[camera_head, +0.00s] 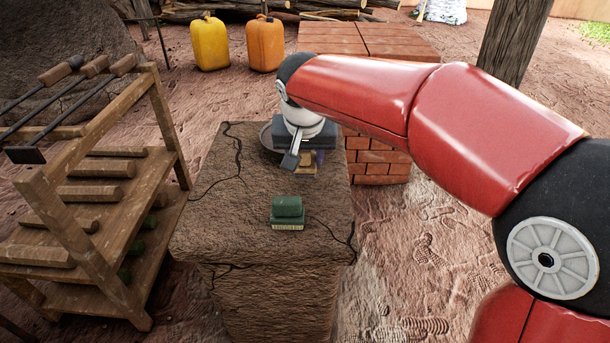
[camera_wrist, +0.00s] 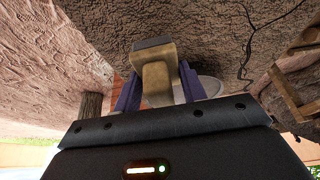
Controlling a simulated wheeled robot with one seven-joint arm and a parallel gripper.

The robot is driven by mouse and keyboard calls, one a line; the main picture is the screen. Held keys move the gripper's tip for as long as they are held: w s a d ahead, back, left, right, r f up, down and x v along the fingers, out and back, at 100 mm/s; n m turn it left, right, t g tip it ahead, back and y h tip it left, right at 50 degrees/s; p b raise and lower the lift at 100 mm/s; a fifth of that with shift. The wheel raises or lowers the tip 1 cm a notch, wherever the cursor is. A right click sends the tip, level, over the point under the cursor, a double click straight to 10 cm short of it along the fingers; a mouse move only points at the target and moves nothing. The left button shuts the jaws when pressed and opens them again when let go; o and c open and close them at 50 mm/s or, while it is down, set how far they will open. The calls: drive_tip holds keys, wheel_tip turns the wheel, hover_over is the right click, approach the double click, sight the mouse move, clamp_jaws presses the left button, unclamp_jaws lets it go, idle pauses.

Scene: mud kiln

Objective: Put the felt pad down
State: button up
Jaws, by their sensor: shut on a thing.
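My gripper (camera_head: 308,160) is over the far part of the cracked mud block (camera_head: 230,185). In the wrist view its purple fingers (camera_wrist: 157,92) are shut on a tan piece with a dark grey end, apparently the felt pad (camera_wrist: 156,72). A little of the tan piece shows under the gripper in the head view (camera_head: 305,173). My wrist hides most of it there. I cannot tell whether it touches the block top.
A round grey dish (camera_head: 266,137) lies partly hidden behind my gripper. A green piece (camera_head: 287,206) sits on a green box (camera_head: 287,224) nearer me. A wooden rack (camera_head: 100,190) stands left, bricks (camera_head: 378,160) right. The block's left and front top is clear.

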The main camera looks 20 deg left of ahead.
sight(305, 157)
wheel_tip(305, 157, down, 4)
drive_tip(key=shift+f+b, duration=0.25)
drive_tip(key=shift+b, duration=0.05)
drive_tip(key=o, duration=0.9)
drive_tip(key=shift+f, duration=0.1)
drive_tip(key=p+v, duration=0.1)
drive_tip(key=v, duration=0.6)
drive_tip(key=shift+s+d+r, duration=0.1)
drive_tip(key=shift+s+r, duration=0.15)
drive_tip(key=shift+r, duration=0.05)
